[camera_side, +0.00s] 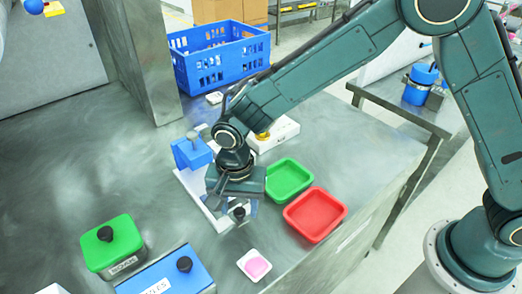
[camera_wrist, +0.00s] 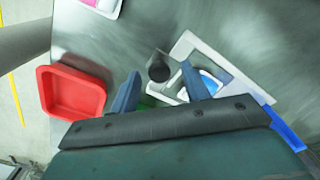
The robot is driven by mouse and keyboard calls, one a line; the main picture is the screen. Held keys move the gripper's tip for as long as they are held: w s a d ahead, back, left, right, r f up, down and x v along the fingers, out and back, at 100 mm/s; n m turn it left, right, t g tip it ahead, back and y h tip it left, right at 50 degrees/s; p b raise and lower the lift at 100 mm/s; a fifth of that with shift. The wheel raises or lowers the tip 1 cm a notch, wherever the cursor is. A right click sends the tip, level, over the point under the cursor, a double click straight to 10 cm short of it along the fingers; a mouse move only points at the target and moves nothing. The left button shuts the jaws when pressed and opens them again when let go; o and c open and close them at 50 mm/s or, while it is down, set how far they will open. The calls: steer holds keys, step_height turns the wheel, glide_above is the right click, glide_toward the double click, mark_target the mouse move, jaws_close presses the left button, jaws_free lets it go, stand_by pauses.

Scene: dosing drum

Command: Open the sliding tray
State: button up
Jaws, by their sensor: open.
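The sliding tray unit is a white frame (camera_side: 190,184) with a blue block (camera_side: 191,152) at its back, left of my gripper in the side view. In the wrist view the white frame (camera_wrist: 234,71) lies at the upper right, partly hidden by a finger. A dark round knob (camera_wrist: 158,68) stands at the frame's near end; it also shows in the side view (camera_side: 240,212). My gripper (camera_wrist: 160,84) is open and empty above the unit, with the knob showing between its fingertips. I cannot tell whether the fingers touch it. My gripper hides part of the unit in the side view (camera_side: 234,204).
A red tray (camera_side: 315,214) and a green tray (camera_side: 289,179) lie right of my gripper. A white dish with pink contents (camera_side: 257,266) lies in front. Green (camera_side: 107,258) and blue (camera_side: 168,278) knobbed boxes stand front left. A white box (camera_side: 284,133) stands behind.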

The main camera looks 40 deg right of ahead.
step_height(320, 180, up, 14)
steer(key=shift+f, duration=0.15)
stand_by(0.5)
steer(key=s+d+r+n+t, duration=0.15)
steer(key=s+d+r, duration=0.3)
steer(key=d, duration=0.45)
steer(key=s+d+r+n+t, duration=0.1)
steer(key=s+d+r+n, duration=0.2)
steer(key=d+r, duration=0.4)
steer(key=s+d+f+n+t, duration=0.2)
steer(key=s+d+n+t, duration=0.1)
steer(key=s+d, duration=0.8)
steer(key=shift+s+f+n, duration=0.2)
steer(key=shift+s+n, duration=0.55)
steer(key=shift+s, duration=0.25)
